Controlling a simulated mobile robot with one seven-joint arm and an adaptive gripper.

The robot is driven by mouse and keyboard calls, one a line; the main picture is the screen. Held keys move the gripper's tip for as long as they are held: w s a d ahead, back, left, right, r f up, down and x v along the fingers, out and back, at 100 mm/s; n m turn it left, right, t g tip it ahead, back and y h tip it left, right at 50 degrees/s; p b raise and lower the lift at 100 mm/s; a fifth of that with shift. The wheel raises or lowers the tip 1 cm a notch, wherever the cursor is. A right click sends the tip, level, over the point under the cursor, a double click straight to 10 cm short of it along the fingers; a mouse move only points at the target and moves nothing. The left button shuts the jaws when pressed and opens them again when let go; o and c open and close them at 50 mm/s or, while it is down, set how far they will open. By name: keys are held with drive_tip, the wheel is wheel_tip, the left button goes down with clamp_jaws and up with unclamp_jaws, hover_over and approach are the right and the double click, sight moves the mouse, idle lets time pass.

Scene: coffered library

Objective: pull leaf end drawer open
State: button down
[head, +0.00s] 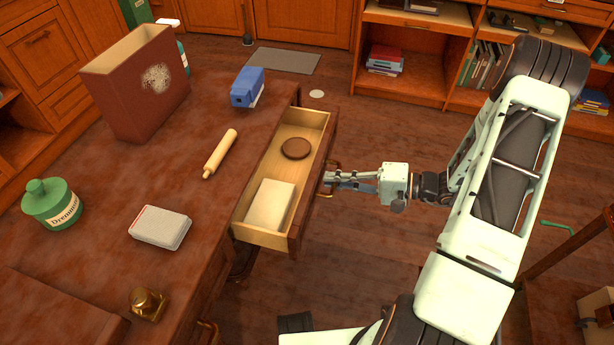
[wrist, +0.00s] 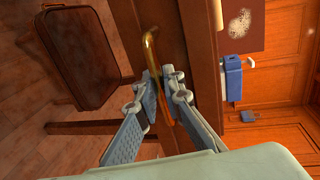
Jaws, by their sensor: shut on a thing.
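The drawer (head: 243,233) at the end of the desk stands pulled out. Its front faces right in the head view and fills the middle of the wrist view (wrist: 205,60). A brass handle (head: 329,181) is on its front. My gripper (head: 332,181) is at the drawer front. In the wrist view my gripper (wrist: 160,92) has its two fingers on either side of the brass handle (wrist: 151,45), shut on it. Inside the drawer lie a round brown disc (head: 295,148) and a pale block (head: 269,204).
The desk top (head: 190,195) holds a rolling pin (head: 220,154), a blue device (head: 247,88), a dark red box (head: 140,95), a green jar (head: 51,203), a white-topped case (head: 160,228) and a brass item (head: 148,304). Bookshelves (head: 415,60) stand behind.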

drive_tip(key=f+b+v, duration=0.2)
drive_tip(key=f+v, duration=0.1)
drive_tip(key=v, duration=1.2)
drive_tip(key=shift+s+d+b, duration=0.15)
drive_tip(key=shift+d+b, duration=0.15)
drive_tip(key=shift+d, duration=0.15)
drive_tip(key=shift+f, duration=0.1)
drive_tip(key=c, duration=2)
unclamp_jaws()
drive_tip(key=shift+c, duration=0.2)
drive_tip(key=shift+d, duration=0.1)
drive_tip(key=v, duration=1.1)
drive_tip(key=shift+d, duration=0.4)
drive_tip(key=shift+s, duration=0.15)
